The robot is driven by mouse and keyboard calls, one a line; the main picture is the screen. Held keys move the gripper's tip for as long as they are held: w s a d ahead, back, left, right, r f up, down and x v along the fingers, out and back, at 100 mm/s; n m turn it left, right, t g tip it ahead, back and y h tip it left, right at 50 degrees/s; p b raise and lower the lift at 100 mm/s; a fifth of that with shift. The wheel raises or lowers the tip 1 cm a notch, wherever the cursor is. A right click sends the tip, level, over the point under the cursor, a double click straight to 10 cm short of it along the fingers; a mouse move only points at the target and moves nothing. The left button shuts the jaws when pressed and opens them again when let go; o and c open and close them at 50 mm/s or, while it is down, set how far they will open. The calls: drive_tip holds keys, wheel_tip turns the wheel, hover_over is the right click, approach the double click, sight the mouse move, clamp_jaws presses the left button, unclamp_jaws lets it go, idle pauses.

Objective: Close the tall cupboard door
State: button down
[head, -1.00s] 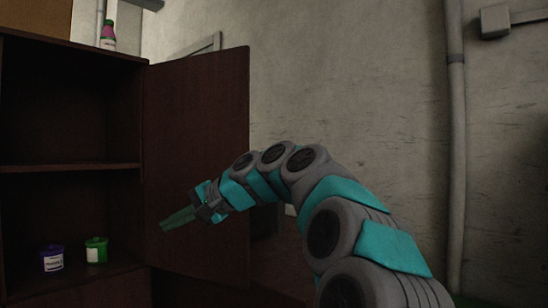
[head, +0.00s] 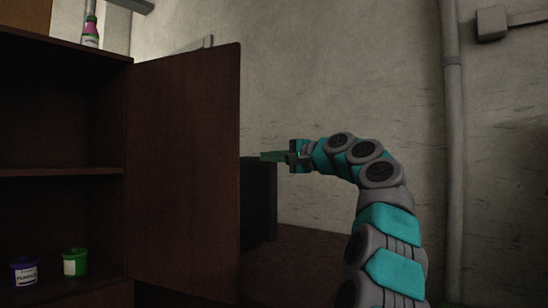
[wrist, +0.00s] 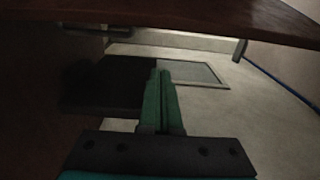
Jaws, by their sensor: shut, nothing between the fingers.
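The tall cupboard (head: 70,172) stands at the left in the head view, dark brown with its front open and shelves showing. Its door (head: 185,170) is swung wide open on the right side of the cupboard. My gripper (head: 264,156) is just right of the door's free edge, at about mid-height, with its green fingers pointing left. In the head view a gap shows between the fingertips and the door edge. The wrist view shows the green fingers (wrist: 161,90) together and empty. A dark brown edge (wrist: 200,18), which looks like the door, crosses the top of that view.
A purple pot (head: 24,272) and a green pot (head: 75,262) stand on the cupboard's lower shelf. A bottle (head: 90,34) stands on top. A dark box-like piece (head: 260,200) is behind the door. A pipe (head: 453,150) runs down the wall at right.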

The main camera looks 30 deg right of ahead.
drive_tip(key=w+a+b, duration=0.1)
drive_tip(key=w+a, duration=0.2)
drive_tip(key=a, duration=0.2)
drive_tip(key=shift+w, duration=0.35)
idle(0.5)
drive_tip(key=shift+s+a, duration=0.15)
drive_tip(key=shift+a, duration=0.15)
